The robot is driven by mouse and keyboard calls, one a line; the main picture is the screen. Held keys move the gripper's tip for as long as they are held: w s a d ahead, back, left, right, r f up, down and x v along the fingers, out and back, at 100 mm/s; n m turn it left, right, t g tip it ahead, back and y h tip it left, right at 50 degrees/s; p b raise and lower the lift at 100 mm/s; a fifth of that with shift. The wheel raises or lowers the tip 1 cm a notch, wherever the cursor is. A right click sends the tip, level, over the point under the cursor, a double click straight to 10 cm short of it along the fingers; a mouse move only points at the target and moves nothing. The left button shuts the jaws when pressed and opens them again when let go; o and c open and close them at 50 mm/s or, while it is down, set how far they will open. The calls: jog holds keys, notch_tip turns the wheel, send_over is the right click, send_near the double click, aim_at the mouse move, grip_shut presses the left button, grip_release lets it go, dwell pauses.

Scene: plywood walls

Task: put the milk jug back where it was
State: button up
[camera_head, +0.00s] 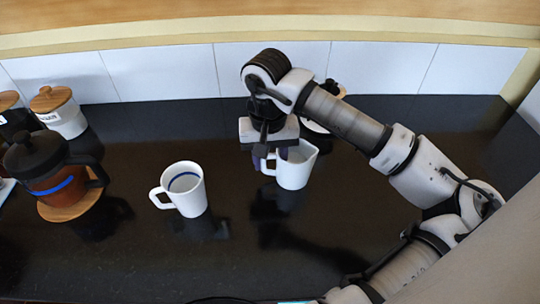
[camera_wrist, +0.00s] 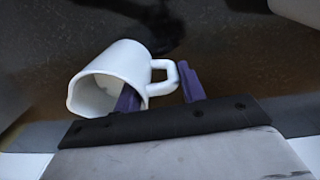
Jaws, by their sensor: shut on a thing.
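The milk jug (camera_head: 296,172) is white with a pouring lip and a handle, and it is at the middle of the dark counter in the head view. My gripper (camera_head: 271,158) is over its handle side and is shut on it. In the wrist view the jug (camera_wrist: 135,66) shows its open mouth and handle. The jug looks about upright. I cannot tell whether its base touches the counter.
A white mug (camera_head: 187,191) with a blue line inside stands left of the jug. A French press (camera_head: 50,172) on a wooden coaster (camera_head: 75,207) and lidded canisters (camera_head: 60,113) are at the left. A partly hidden item (camera_head: 318,126) is behind my gripper. The front counter is clear.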

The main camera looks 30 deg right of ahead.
jog(key=shift+f, duration=0.1)
jog(key=o, duration=1.3)
notch_tip(320, 180, up, 12)
jog(key=shift+a+r+b, duration=0.15)
jog(key=shift+b, duration=0.9)
